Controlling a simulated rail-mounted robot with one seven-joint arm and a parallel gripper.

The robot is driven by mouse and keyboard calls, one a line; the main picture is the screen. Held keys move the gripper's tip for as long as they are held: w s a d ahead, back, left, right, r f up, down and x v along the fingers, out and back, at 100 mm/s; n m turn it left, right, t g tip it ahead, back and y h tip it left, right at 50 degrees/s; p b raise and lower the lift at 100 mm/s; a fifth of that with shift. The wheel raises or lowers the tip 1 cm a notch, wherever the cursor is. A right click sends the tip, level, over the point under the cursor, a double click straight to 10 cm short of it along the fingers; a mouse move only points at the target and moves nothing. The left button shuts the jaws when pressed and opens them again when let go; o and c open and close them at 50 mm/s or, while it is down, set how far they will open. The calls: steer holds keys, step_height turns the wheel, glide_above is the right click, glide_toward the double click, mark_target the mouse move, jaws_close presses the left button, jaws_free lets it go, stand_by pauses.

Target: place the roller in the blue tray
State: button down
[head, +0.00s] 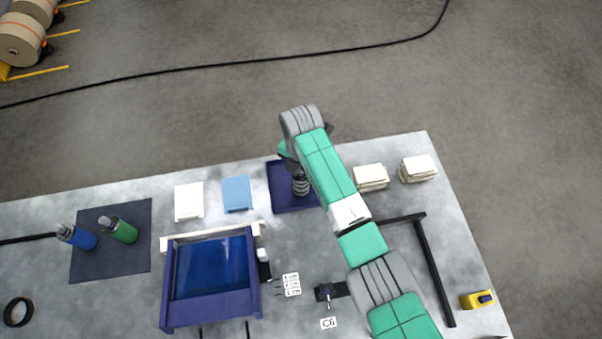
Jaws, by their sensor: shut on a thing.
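A dark blue tray (281,203) lies on the table near its far edge. My arm reaches over it from the lower right. The grey ringed end of my arm, with my gripper (302,190), is above the tray's right part. The fingertips are hidden or too small to make out. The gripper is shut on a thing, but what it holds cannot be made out. I cannot clearly identify the roller in this view. My arm also covers the tray's right side.
A large blue framed unit (167,290) stands left of centre. A white pad (189,201) and a light blue pad (237,194) lie left of the tray; white stacks (370,177) lie right. A black bracket (436,270) lies right.

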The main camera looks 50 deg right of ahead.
steer(key=shift+f, duration=0.85)
steer(key=shift+f, duration=0.15)
steer(key=c, duration=0.8)
jaws_free()
steer(key=shift+o, duration=0.2)
step_height(320, 180, up, 12)
steer(key=p, duration=0.4)
steer(key=shift+r, duration=0.2)
